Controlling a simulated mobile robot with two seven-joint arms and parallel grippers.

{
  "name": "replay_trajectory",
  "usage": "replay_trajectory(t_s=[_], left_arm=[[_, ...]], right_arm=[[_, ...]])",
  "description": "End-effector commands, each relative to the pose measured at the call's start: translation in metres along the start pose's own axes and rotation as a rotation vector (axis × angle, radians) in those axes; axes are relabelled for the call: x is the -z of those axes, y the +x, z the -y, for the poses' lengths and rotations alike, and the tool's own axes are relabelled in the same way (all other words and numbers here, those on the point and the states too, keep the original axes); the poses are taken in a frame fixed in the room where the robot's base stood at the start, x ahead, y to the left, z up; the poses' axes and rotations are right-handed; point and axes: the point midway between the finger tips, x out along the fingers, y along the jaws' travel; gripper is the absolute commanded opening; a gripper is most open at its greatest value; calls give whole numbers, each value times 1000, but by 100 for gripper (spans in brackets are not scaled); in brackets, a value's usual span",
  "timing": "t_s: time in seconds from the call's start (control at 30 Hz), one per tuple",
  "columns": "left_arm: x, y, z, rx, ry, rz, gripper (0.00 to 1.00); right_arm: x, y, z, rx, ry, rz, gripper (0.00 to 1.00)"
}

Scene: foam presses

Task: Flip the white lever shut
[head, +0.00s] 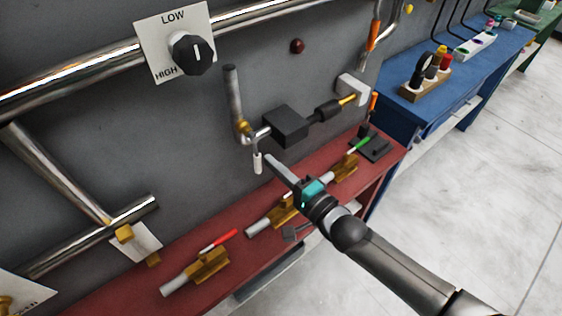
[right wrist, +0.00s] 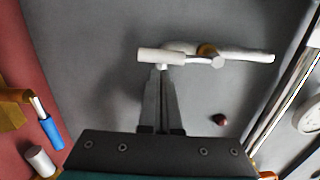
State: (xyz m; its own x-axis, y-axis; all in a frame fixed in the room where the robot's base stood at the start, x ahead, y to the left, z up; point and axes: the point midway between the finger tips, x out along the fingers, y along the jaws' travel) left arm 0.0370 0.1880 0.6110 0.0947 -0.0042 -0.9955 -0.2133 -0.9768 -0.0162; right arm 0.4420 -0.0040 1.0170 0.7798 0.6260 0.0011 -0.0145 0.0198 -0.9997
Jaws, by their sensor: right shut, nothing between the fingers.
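The white lever (head: 257,162) hangs downward from the brass valve on the wall pipe in the head view. In the right wrist view the white lever (right wrist: 161,55) lies across the picture just beyond my fingertips, joined by a thin stem to the pipe and brass part (right wrist: 207,49). My right gripper (head: 270,158) is shut and empty, its tips just to the right of the lever. In the right wrist view the closed fingers (right wrist: 161,70) reach the lever's lower edge; I cannot tell whether they touch. My left gripper is not in view.
A red bench (head: 115,290) below carries several brass valves, one with a red handle (head: 218,242). A black block (head: 285,124) sits on the wall right of the pipe. A black dial (head: 192,54) is at upper left. A blue bench (head: 455,80) stands to the right.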

Motion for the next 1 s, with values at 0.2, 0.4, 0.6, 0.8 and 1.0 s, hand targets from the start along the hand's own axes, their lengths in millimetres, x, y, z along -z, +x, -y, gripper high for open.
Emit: replay_trajectory(t_s=[0.2, 0.4, 0.6, 0.8, 1.0], left_arm=[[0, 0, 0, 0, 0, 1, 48], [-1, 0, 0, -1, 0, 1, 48], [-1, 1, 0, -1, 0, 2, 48], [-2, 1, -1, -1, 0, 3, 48], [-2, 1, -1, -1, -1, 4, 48]], right_arm=[[0, 0, 0, 0, 0, 0, 0], [-2, 0, -1, 1, 20, 1, 0], [-5, 0, -2, 3, 59, 1, 0], [-7, 0, -2, 4, 89, 1, 0], [-10, 0, -3, 6, 126, 2, 0]])
